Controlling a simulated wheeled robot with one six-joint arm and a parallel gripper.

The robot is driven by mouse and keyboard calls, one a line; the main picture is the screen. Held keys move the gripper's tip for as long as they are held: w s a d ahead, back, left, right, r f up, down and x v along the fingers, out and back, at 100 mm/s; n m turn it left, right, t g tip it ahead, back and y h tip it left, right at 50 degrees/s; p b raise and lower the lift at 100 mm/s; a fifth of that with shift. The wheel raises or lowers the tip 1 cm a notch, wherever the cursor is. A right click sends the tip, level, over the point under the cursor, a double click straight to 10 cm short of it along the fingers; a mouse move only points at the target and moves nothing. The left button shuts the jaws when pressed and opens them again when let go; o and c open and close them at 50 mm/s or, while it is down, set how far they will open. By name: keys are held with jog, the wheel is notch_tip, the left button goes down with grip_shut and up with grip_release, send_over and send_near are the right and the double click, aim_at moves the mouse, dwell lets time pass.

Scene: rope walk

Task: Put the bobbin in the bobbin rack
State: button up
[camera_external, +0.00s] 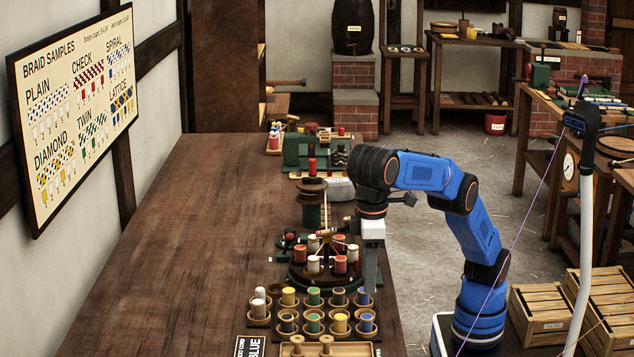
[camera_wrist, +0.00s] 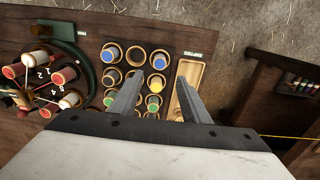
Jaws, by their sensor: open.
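The bobbin rack (camera_external: 326,310) appears as rows of round wooden cups near the front of the bench, several holding green, yellow, blue or pale bobbins. In the wrist view its cups (camera_wrist: 136,56) fill the middle, and at least one looks empty. A yellow-topped bobbin (camera_wrist: 156,83) shows between my fingers in the picture. I cannot tell which bobbin is the task's one. My gripper (camera_wrist: 159,78) is open and empty, pointing down. In the external view it (camera_external: 371,281) is above the rack's right edge; its height above the cups is unclear.
A round braiding machine (camera_external: 300,278) with red and white bobbins stands behind the rack, left in the wrist view. A wooden tray (camera_wrist: 190,78) sits beside the rack, with wooden spools (camera_external: 326,343). A black sign (camera_external: 251,346) is at the front left. The bench's left side is clear.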

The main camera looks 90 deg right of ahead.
jog(key=shift+r, duration=0.55)
